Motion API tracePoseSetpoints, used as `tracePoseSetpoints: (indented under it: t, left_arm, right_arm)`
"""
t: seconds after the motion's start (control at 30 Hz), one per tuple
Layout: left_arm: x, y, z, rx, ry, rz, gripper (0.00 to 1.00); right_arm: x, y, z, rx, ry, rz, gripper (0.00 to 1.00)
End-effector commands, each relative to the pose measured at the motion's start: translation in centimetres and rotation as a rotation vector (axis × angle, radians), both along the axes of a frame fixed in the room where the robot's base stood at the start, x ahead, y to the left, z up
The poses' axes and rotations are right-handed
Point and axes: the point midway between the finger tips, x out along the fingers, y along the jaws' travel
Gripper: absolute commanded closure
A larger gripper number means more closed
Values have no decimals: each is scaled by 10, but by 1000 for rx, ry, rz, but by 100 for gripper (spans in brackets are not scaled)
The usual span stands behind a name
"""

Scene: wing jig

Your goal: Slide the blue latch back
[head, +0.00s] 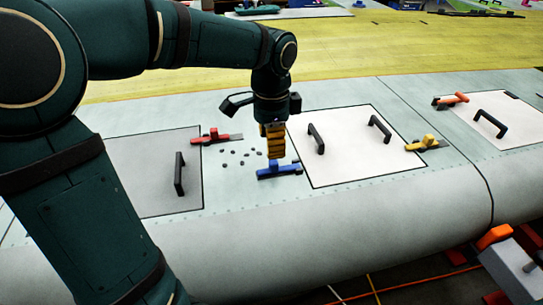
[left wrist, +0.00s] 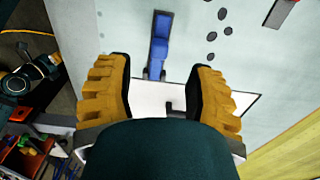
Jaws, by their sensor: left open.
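The blue latch (head: 279,171) lies on the pale wing skin at the lower left corner of the white access panel (head: 360,145). In the left wrist view the blue latch (left wrist: 158,42) shows as a long bar with a raised part. My left gripper (head: 274,154) points down just above and behind the latch in the head view. In the left wrist view its yellow ribbed fingers (left wrist: 160,75) are apart, and the latch's near end shows in the gap between them. Nothing is held. I cannot tell whether a finger touches the latch. My right gripper is not in view.
A red latch (head: 211,136) sits by the grey panel (head: 158,178) at left, and a yellow latch (head: 427,143) at the white panel's right. Black handles (head: 316,138) stand up from the panels. Several small dark spots (head: 240,154) lie left of my gripper. The wing's curved front is clear.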

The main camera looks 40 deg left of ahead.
Motion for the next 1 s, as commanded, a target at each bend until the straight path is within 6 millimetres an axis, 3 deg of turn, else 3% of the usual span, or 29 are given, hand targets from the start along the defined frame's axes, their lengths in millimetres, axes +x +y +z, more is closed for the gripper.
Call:
tracePoseSetpoints:
  t: [0.1, 0.3, 1.0]
  left_arm:
    - [0, -1, 23, 0, -4, -1, 46]
    - [0, 0, 44, -1, 0, -1, 46]
    - [0, 0, 49, -1, 2, -1, 46]
  right_arm:
    - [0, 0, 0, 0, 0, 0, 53]
    - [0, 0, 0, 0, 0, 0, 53]
    - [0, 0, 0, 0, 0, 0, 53]
